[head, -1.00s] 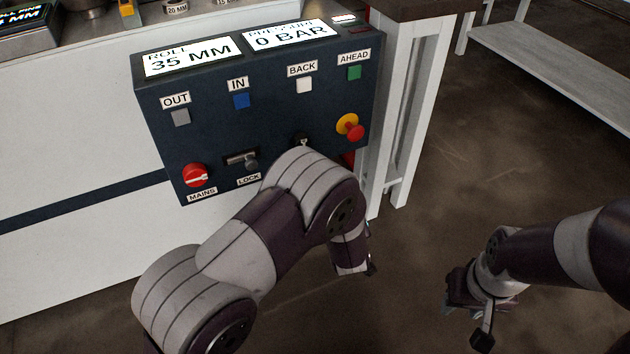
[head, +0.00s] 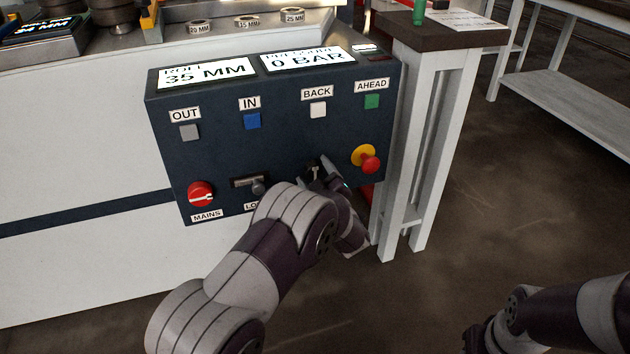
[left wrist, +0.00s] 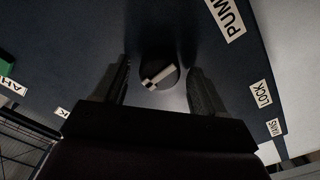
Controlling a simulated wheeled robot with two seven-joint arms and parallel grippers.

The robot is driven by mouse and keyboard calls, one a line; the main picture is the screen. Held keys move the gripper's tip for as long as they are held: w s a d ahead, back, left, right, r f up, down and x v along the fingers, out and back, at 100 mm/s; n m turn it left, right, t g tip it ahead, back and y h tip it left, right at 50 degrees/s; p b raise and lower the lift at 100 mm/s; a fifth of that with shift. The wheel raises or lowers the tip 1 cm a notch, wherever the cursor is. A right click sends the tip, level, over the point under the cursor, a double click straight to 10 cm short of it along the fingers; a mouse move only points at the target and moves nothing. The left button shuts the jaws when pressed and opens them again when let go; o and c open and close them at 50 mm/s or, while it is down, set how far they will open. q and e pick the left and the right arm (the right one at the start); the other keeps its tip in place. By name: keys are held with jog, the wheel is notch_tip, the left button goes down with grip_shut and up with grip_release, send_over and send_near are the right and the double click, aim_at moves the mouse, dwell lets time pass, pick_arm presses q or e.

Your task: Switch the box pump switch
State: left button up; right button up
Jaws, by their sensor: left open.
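The pump switch (head: 313,172) is on the dark control box (head: 225,160), between the lock lever and the red-and-yellow button. In the head view my left gripper partly covers it. In the left wrist view the switch is a round dark knob with a pale bar handle (left wrist: 160,76), near a partly cut-off label (left wrist: 228,15) reading "PUM". My left gripper (head: 328,176) is open, with one finger on each side of the knob in the wrist view; whether they touch it I cannot tell. My right gripper (head: 482,338) is low at the bottom edge, mostly cut off.
The red mains switch (head: 200,194) and lock lever (head: 250,186) are left of the pump switch. The red-and-yellow button (head: 367,159) is close on its right. Coloured buttons line the row above. A white-legged table (head: 425,130) stands just right of the box.

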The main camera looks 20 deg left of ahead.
pick_arm(q)
jog(key=shift+w+a, duration=0.15)
jog(key=shift+w, duration=0.05)
jog(key=c, duration=1.1)
jog(key=shift+o, duration=0.2)
jog(key=shift+r, duration=0.1)
